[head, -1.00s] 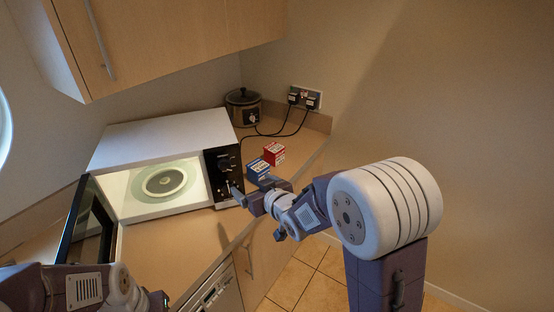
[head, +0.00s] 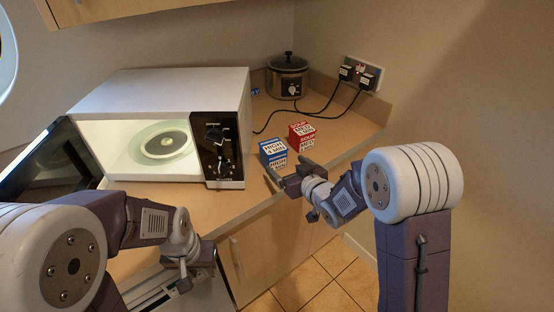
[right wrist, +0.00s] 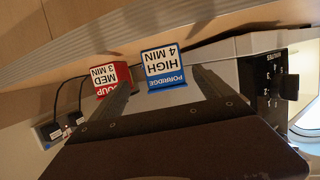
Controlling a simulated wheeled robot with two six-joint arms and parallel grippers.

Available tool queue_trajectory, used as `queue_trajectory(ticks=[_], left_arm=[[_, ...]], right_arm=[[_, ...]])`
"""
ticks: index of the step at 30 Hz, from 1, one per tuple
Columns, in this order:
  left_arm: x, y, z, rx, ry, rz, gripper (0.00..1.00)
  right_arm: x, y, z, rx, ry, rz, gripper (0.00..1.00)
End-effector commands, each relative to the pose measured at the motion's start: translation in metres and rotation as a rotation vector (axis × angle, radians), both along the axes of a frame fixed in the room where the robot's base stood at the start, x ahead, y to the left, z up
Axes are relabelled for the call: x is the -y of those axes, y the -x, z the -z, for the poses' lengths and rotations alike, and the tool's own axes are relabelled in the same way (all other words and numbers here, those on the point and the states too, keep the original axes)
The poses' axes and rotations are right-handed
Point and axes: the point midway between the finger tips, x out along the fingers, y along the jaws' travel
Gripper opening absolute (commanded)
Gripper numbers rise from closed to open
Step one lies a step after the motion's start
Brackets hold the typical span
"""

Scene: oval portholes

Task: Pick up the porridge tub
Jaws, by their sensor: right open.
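The porridge tub (head: 273,153) is a blue box with a white label reading "HIGH 4 MIN", standing on the counter right of the microwave. In the right wrist view the porridge tub (right wrist: 163,68) appears upside down, ahead of and between the finger directions. My right gripper (head: 289,169) is open and empty, just in front of the tub near the counter's front edge. Its spread fingers also show in the right wrist view (right wrist: 162,92). My left gripper (head: 190,270) is low at the counter front; its fingers are not clear.
A red soup tub (head: 302,135) stands close behind and right of the porridge tub. The microwave (head: 180,90) is open and lit, with a turntable (head: 165,142) inside. A slow cooker (head: 288,78) and plugged sockets (head: 361,73) with trailing cables are behind.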

Motion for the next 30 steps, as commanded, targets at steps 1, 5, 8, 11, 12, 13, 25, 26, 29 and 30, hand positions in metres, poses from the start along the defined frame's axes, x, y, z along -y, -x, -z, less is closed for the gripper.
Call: queue_trajectory(ticks=[1, 5, 8, 11, 12, 13, 25, 26, 29, 30], left_arm=[[0.0, 0.0, 0.005, 0.0, 0.0, 0.0, 0.36], [0.0, 0.0, 0.004, 0.0, 0.0, 0.0, 0.36], [0.0, 0.0, 0.003, 0.0, 0.0, 0.0, 0.36], [0.0, 0.0, 0.002, 0.0, 0.0, 0.0, 0.36], [0.0, 0.0, 0.001, 0.001, 0.0, 0.0, 0.36], [0.0, 0.0, 0.001, 0.0, 0.0, 0.0, 0.36], [0.0, 0.0, -0.003, 0.0, 0.0, 0.0, 0.36], [0.0, 0.0, -0.003, 0.0, 0.0, 0.0, 0.36], [0.0, 0.0, -0.003, 0.0, 0.0, 0.0, 0.36], [0.0, 0.0, -0.003, 0.0, 0.0, 0.0, 0.36]], right_arm=[[-0.001, 0.0, 0.005, -0.001, 0.0, -0.002, 0.9], [-0.001, 0.0, 0.005, -0.001, 0.0, -0.003, 0.9], [-0.006, -0.01, 0.008, -0.002, 0.0, -0.003, 0.9], [-0.014, -0.024, 0.012, -0.001, 0.0, -0.004, 0.9], [-0.015, -0.028, 0.014, -0.002, 0.001, -0.003, 0.9], [-0.016, -0.03, 0.014, -0.002, 0.001, -0.003, 0.9], [-0.041, -0.069, 0.025, -0.001, 0.001, -0.002, 0.9], [-0.042, -0.072, 0.026, -0.001, 0.001, -0.002, 0.9], [-0.044, -0.077, 0.028, -0.002, 0.001, -0.001, 0.9], [-0.044, -0.077, 0.028, -0.002, 0.001, -0.001, 0.9]])
